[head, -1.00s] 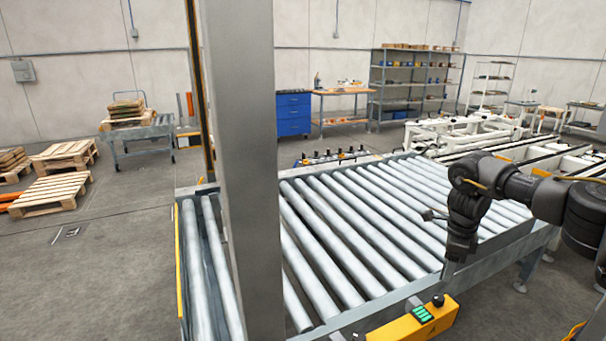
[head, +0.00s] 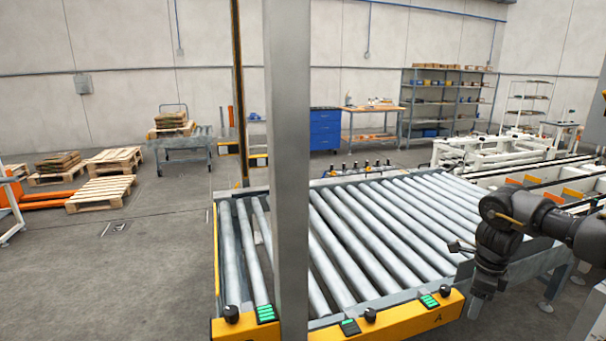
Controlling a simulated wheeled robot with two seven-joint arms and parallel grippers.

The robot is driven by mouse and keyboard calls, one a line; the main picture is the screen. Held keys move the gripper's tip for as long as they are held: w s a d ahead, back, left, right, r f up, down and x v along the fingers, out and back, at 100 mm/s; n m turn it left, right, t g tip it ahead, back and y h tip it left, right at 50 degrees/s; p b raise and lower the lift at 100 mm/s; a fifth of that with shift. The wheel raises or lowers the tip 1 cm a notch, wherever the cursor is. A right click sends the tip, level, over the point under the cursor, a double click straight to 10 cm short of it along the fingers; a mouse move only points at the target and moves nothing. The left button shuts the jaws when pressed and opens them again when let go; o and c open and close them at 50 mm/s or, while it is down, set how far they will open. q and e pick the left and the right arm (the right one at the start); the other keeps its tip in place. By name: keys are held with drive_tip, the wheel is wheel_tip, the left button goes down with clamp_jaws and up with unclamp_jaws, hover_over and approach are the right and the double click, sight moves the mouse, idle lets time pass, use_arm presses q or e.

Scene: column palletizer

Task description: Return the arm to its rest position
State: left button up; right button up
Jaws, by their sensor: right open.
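My right arm comes in from the right edge in the head view, dark and jointed, bent downward at its wrist. My right gripper (head: 475,304) hangs at the lower end of it, pointing down beside the right front corner of the roller conveyor (head: 400,235). It is open, and I see nothing held in it. It overlaps the right end of the yellow control rail (head: 400,322) in the picture; I cannot tell the gap between them. My left gripper is not in view.
A grey upright post (head: 288,150) crosses the conveyor's left part. White conveyor frames (head: 490,148) stand behind at the right. Wooden pallets (head: 100,192), a blue drawer cabinet (head: 325,130), a workbench (head: 371,112) and shelving (head: 440,100) stand farther back. The floor at the left is mostly clear.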

drive_tip(key=s+a+f+m+t+y, duration=0.1)
drive_tip(key=a+f+y, duration=0.1)
drive_tip(key=a+f, duration=0.8)
drive_tip(key=s+a+f+m+y, duration=0.1)
drive_tip(key=a+f, duration=0.6)
drive_tip(key=a, duration=0.7)
drive_tip(key=s+a+m+t+y, duration=0.2)
drive_tip(key=s+a+m, duration=0.45)
drive_tip(key=a, duration=0.35)
drive_tip(key=s+a+m+t+y, duration=0.3)
drive_tip(key=s+a+m, duration=0.2)
drive_tip(key=a+m, duration=0.3)
drive_tip(key=s+d+f+m+g+h, duration=0.25)
drive_tip(key=s+d+m+h, duration=0.55)
drive_tip(key=s+d+m, duration=1.75)
wheel_tip(320, 180, down, 27)
drive_tip(key=w+a+m+g, duration=0.2)
drive_tip(key=a, duration=0.1)
drive_tip(key=s+d+f, duration=0.3)
drive_tip(key=s+f, duration=1.1)
drive_tip(key=s, duration=0.2)
drive_tip(key=shift+s+d+g, duration=0.15)
drive_tip(key=shift+g, duration=0.2)
